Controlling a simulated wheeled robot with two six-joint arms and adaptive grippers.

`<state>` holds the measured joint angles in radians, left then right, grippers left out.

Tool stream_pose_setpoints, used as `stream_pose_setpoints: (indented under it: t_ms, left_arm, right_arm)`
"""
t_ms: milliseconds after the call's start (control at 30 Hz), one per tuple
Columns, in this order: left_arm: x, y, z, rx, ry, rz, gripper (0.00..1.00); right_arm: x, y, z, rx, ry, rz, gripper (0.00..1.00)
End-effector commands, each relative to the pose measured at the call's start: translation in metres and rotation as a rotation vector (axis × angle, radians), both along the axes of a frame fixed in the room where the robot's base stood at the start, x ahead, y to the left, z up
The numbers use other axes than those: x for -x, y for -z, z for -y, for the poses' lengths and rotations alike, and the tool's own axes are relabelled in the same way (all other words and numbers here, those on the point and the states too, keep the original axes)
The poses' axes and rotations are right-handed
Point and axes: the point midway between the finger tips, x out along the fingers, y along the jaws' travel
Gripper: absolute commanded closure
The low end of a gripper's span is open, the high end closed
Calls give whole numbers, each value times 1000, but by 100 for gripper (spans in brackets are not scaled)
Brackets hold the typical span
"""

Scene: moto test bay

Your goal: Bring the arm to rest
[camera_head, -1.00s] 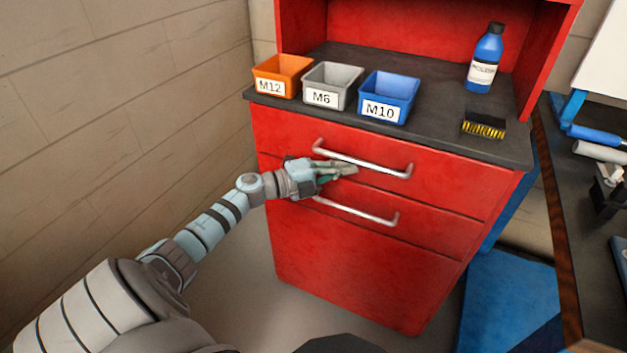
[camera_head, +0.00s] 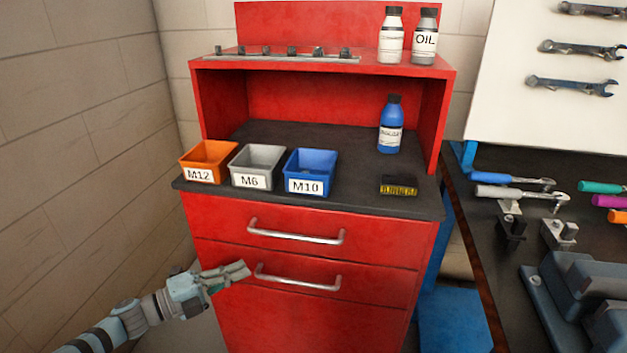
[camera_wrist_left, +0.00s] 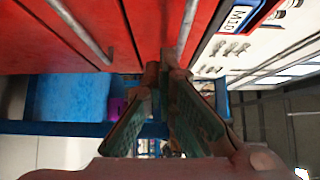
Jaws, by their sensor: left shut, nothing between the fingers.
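My left gripper (camera_head: 228,274) is at the lower left of the head view, in front of the red cabinet (camera_head: 300,325). Its fingers are shut with nothing between them. They point right, near the left end of the lower drawer handle (camera_head: 298,284), and whether they touch it I cannot tell. In the left wrist view, the shut fingers (camera_wrist_left: 166,75) point toward the red drawer fronts, with a metal handle (camera_wrist_left: 85,35) to their left. Both drawers appear closed in the head view. My right gripper is in neither view.
An orange M12 bin (camera_head: 208,162), a grey M6 bin (camera_head: 252,168) and a blue M10 bin (camera_head: 310,173) stand on the dark countertop (camera_head: 350,198). A blue bottle (camera_head: 391,126) and a black-yellow box (camera_head: 398,186) are to their right. A tool bench (camera_head: 510,250) stands at right.

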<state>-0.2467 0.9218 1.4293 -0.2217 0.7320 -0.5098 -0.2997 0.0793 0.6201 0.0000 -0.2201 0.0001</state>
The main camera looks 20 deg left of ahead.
Motion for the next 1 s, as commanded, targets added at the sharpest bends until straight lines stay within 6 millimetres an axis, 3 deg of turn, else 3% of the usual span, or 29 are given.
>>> stream_pose_setpoints:
  t_ms: [167,267,367,467,500,567,600,700,833,900,1000]
  left_arm:
    - [0,4,-4,11,-21,-14,100]
    - [1,31,-24,93,-148,-103,100]
    - [18,97,-57,264,-405,-302,100]
    - [72,190,-71,471,-711,-566,100]
    - [101,226,-66,547,-825,-672,100]
    - [148,273,-50,646,-981,-825,100]
    - [182,300,-34,704,-1078,-925,100]
    - [263,348,18,809,-1289,-1153,100]
    - [340,374,79,880,-1473,-1367,100]
    - [364,379,100,895,-1529,-1431,100]
    - [377,381,112,902,-1560,-1468,100]
  right_arm:
    - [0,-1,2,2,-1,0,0]
    - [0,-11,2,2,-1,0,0]
    - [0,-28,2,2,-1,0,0]
    - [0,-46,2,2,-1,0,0]
    - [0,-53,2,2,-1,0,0]
    - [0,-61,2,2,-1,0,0]
    - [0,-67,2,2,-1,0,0]
    - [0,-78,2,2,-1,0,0]
    - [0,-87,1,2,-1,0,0]
    - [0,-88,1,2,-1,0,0]
    - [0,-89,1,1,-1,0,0]
